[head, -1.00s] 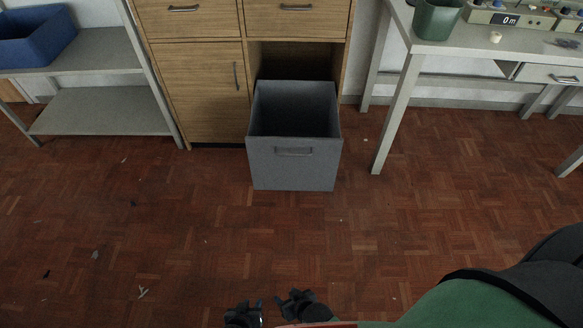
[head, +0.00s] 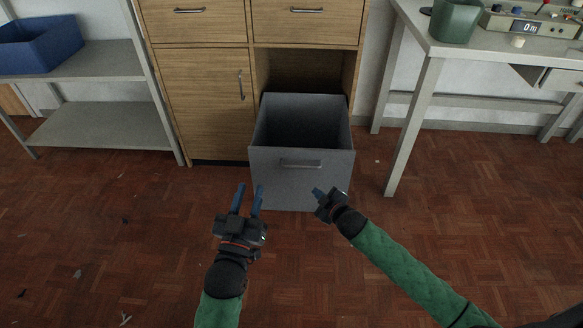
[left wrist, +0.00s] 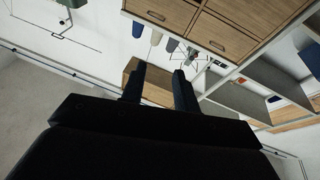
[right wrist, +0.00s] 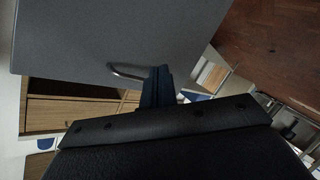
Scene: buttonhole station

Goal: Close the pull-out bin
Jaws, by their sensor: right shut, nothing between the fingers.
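The grey pull-out bin (head: 270,180) stands pulled out of the wooden cabinet (head: 200,95), open at the top, with an opening behind it. Its bar handle (head: 301,163) is on the front face. My left gripper (head: 249,188) is open and empty, in front of the bin's lower left in the head view. My right gripper (head: 317,191) is shut and empty, near the front face below and right of the handle. In the right wrist view the bin front (right wrist: 120,35) and its handle (right wrist: 126,73) show close to the shut fingers (right wrist: 160,72); I cannot tell if they touch.
A grey shelf (head: 95,125) with a blue crate (head: 38,42) stands left of the cabinet. A grey table (head: 440,45) with a green container (head: 456,20) stands at the right, its leg near the bin. The floor in front is clear apart from small scraps.

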